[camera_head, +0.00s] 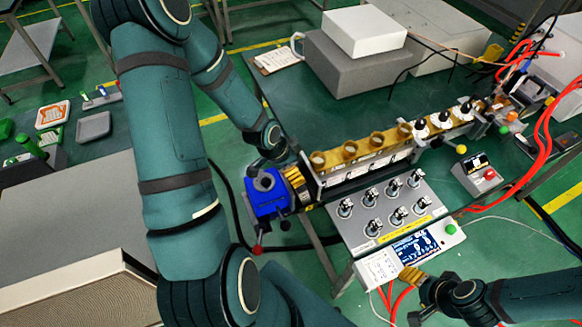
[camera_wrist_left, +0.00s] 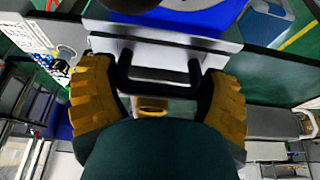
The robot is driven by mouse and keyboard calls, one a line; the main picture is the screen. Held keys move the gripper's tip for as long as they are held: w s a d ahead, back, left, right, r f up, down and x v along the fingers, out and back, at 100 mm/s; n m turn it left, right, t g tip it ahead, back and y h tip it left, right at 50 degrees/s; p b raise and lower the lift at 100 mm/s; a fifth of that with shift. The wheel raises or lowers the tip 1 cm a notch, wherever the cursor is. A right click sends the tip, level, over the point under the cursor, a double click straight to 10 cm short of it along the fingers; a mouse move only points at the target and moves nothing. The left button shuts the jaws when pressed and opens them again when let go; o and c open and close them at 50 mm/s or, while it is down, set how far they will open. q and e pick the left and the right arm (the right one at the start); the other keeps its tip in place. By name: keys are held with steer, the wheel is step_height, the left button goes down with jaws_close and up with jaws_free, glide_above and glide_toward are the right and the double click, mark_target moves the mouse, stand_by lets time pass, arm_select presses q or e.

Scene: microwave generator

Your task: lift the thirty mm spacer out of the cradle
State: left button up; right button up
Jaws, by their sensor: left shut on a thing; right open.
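My left gripper (camera_head: 296,183) has yellow ribbed fingers and sits at the left end of the long assembly, beside a blue block with a grey top (camera_head: 265,192). In the left wrist view its fingers (camera_wrist_left: 160,100) stand apart on either side of a pale grey part (camera_wrist_left: 160,42), with a black U-shaped frame (camera_wrist_left: 158,88) between them. The gripper is shut on this part. I cannot tell whether it is the thirty mm spacer; the cradle is not clearly made out. My right gripper (camera_head: 412,275) is open and empty near the front panel.
The assembly (camera_head: 365,172) carries a row of brass rings and black-tipped white pieces. In front stand a grey plate of metal fittings (camera_head: 385,210) and a panel with a blue display (camera_head: 415,246). Grey boxes (camera_head: 350,62) stand behind. Red hoses (camera_head: 540,150) hang at right.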

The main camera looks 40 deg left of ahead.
arm_select(q)
steer(key=o, duration=1.1)
steer(key=shift+w, duration=0.1)
steer(key=shift+o, duration=0.2)
steer(key=v, duration=1.2)
steer(key=shift+f, duration=0.1)
